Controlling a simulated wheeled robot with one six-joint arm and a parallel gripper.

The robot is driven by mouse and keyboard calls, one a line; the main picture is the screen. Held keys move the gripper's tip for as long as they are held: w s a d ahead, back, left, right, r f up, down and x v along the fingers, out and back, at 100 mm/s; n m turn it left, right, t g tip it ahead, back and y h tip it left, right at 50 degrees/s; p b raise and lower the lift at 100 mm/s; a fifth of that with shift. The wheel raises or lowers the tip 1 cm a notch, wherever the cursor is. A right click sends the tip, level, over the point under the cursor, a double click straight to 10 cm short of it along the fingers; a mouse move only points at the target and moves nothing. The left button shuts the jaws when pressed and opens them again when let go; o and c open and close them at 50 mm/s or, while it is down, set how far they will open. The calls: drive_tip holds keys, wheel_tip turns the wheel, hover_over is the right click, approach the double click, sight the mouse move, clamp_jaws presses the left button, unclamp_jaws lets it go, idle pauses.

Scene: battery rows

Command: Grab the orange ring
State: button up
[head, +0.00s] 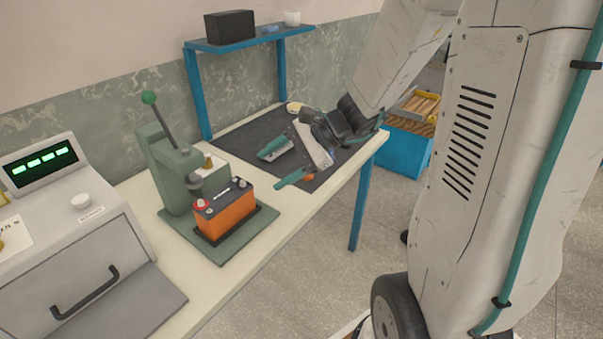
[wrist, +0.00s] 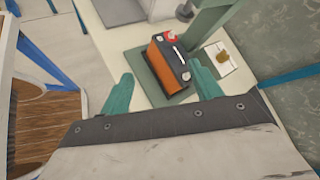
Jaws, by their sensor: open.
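A small orange piece (head: 309,177), which may be the orange ring, shows at the front edge of the dark mat in the head view. It is partly hidden by my gripper, and its shape is too small to tell. My gripper (head: 270,170) is over the mat with its teal fingers spread and nothing seen between them. The nearer finger passes close to the orange piece; whether they touch I cannot tell. In the wrist view my gripper (wrist: 160,76) is also open, its fingers pointing toward the battery. No orange ring shows there.
An orange and black battery (head: 226,210) stands on a green press (head: 168,160), left of my gripper. A grey machine (head: 80,240) stands at far left. A blue shelf (head: 250,42) rises behind. The dark mat (head: 240,140) also holds a pale round item (head: 295,107).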

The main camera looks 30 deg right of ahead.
drive_tip(key=w+d+f+m+t+h, duration=0.2)
drive_tip(key=w+d+f+m+t, duration=0.45)
drive_tip(key=d+f+m, duration=0.45)
drive_tip(key=m+t+h, duration=0.2)
drive_tip(key=m+h, duration=0.2)
drive_tip(key=m, duration=0.1)
approach(310, 178)
drive_tip(key=w, duration=0.1)
drive_tip(key=w+r, duration=0.1)
drive_tip(key=w, duration=0.1)
drive_tip(key=shift+a+r+g, duration=0.25)
drive_tip(key=shift+a, duration=0.15)
drive_tip(key=shift+w+d+f, duration=0.1)
drive_tip(key=shift+w+f, duration=0.15)
drive_tip(key=shift+f, duration=0.05)
drive_tip(key=x, duration=0.7)
drive_tip(key=shift+d+f, duration=0.2)
drive_tip(key=c, duration=1)
